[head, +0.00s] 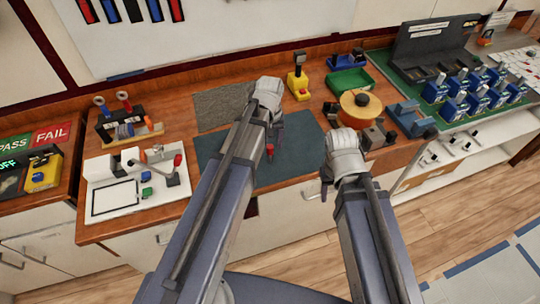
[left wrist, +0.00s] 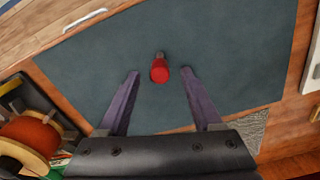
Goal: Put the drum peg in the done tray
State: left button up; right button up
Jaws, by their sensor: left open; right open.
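A small red peg (head: 270,149), likely the drum peg, is on the dark blue-green mat (head: 222,152). In the left wrist view the red peg (left wrist: 160,70) shows between and just beyond the fingertips, touching neither. My left gripper (head: 275,137) is open above the mat and partly hidden by its own arm. It also shows in the left wrist view (left wrist: 159,73). My right gripper (head: 326,186) is open and empty near the bench's front edge. A green tray (head: 350,82), possibly the done tray, stands at the back of the bench.
An orange drum (head: 362,106) stands right of the mat, with a blue fixture (head: 410,118) beside it. A yellow device (head: 298,84) stands behind the mat. A white board (head: 135,187) with parts lies at left. The green breaker panel (head: 465,95) is at right.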

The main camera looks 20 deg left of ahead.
aim_at(270, 154)
pick_arm(q)
notch_tip(270, 154, down, 3)
jog(key=shift+r+b, duration=0.2)
jog(key=shift+b, duration=0.6)
pick_arm(e)
notch_tip(270, 154, down, 2)
jog(key=shift+f, duration=0.25)
pick_arm(q)
jog(key=shift+r, duration=0.1)
grip_shut()
